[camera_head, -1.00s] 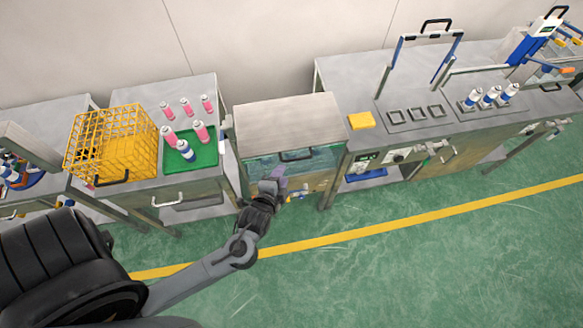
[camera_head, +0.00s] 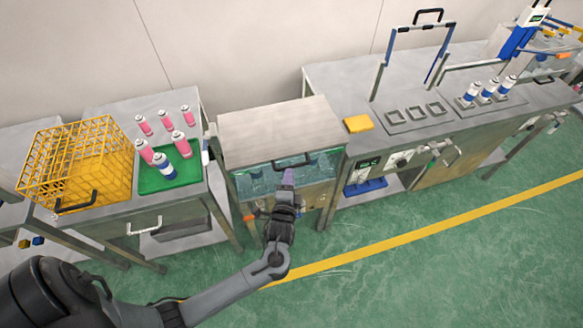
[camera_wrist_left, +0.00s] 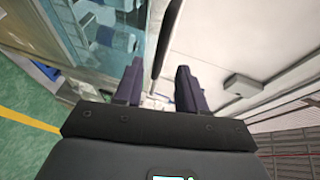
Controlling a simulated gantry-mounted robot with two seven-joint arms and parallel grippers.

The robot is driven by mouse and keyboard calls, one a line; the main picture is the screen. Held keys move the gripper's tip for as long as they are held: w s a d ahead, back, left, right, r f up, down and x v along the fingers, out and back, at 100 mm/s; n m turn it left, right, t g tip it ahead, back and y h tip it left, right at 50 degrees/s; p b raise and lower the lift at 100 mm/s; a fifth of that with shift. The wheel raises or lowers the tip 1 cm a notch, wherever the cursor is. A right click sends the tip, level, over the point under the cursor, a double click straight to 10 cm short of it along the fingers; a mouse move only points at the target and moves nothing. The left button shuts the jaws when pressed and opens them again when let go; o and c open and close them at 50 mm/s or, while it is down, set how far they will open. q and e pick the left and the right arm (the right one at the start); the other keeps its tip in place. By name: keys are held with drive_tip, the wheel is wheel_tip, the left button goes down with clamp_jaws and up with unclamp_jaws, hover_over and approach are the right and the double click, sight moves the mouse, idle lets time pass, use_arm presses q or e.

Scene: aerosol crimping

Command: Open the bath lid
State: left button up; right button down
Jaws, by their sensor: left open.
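The bath is a metal tank with a grey flat lid (camera_head: 278,132), which lies closed on top. A black bar handle (camera_head: 293,161) is on the lid's front edge, above the bath's clear front wall (camera_head: 258,182). In the left wrist view the handle (camera_wrist_left: 164,45) runs lengthwise in the gap between my fingers as seen; I cannot tell whether it is inside the jaws or just beyond them. My left gripper (camera_head: 288,177) is open, with purple-grey fingers, just below the handle. It also shows in the left wrist view (camera_wrist_left: 157,88). My right gripper is not in view.
Left of the bath, a table holds a yellow wire basket (camera_head: 82,165) and a green tray (camera_head: 172,176) with cans. Right of it, a bench carries a yellow block (camera_head: 358,124), empty square holders (camera_head: 418,111) and white-and-blue cans (camera_head: 488,91). The floor in front is clear.

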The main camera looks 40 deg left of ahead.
sight(291, 166)
use_arm(q)
drive_tip(key=x, duration=0.6)
drive_tip(key=shift+w+a+b, duration=0.2)
drive_tip(key=shift+w+b, duration=0.05)
drive_tip(key=shift+b, duration=0.1)
clamp_jaws()
